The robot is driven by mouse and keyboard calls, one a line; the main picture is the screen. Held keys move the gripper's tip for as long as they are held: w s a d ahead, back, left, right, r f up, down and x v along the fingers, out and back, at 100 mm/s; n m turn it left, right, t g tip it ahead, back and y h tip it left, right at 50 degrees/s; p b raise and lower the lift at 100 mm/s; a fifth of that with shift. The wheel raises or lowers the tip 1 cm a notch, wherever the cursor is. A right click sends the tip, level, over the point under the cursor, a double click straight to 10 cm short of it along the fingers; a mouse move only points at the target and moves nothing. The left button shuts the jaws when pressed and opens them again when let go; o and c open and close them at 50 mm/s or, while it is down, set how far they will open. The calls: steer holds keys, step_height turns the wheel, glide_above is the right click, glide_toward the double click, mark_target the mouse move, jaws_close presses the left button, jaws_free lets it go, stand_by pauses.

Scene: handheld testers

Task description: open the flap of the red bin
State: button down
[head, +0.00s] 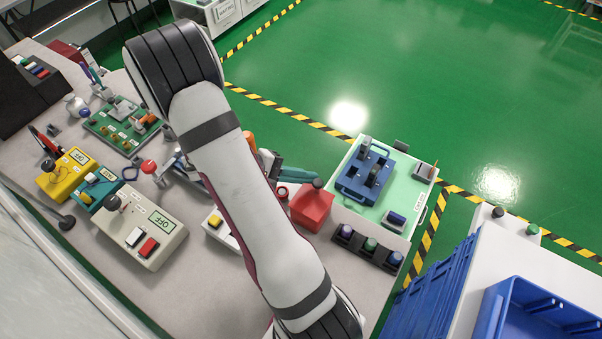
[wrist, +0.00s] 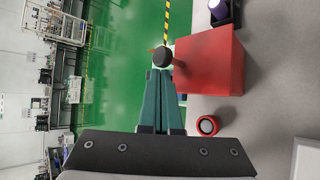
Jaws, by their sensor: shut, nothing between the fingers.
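The red bin (head: 312,209) stands on the grey bench just right of my arm in the head view. A dark round knob (head: 318,183) is at its upper edge. In the wrist view the red bin (wrist: 215,62) is right of the fingertips, and the dark knob (wrist: 162,57) on a short red stem is just beyond them. The flap looks closed, though its seam is not clear. My gripper (wrist: 158,74) is shut and empty, its teal fingers together. In the head view the gripper (head: 312,175) is close to the knob; I cannot tell whether they touch.
A small red round item (wrist: 207,125) sits beside the bin. A dark holder with several capped items (head: 367,246) and a pale green board with a blue device (head: 408,186) lie to the right. Testers (head: 140,228) crowd the bench at left.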

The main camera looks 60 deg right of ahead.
mark_target(298, 196)
steer(key=shift+a+r+m+g+h, duration=0.3)
steer(key=shift+a+r+h, duration=0.2)
steer(key=shift+h, duration=0.4)
steer(key=shift+r, duration=0.15)
steer(key=a+m+h, duration=0.1)
steer(key=a+r+g+h, duration=0.1)
steer(key=h, duration=0.1)
steer(key=shift+r+m, duration=0.1)
steer(key=shift+m, duration=0.3)
steer(key=a+m+h, duration=0.1)
steer(key=a+m+g+h, duration=0.1)
steer(key=shift+a+r+g+h, duration=0.1)
steer(key=shift+r+g+h, duration=0.2)
steer(key=shift+r, duration=0.05)
steer(key=shift+m+g+h, duration=0.7)
steer(key=shift+m+g, duration=0.2)
steer(key=shift+a+f, duration=0.2)
steer(key=shift+a, duration=0.65)
steer(key=shift+a+f, duration=0.15)
steer(key=shift+a, duration=0.7)
steer(key=shift+a+f, duration=0.2)
steer(key=shift+a, duration=0.65)
steer(key=shift+a+f, duration=0.1)
steer(key=shift+a, duration=0.05)
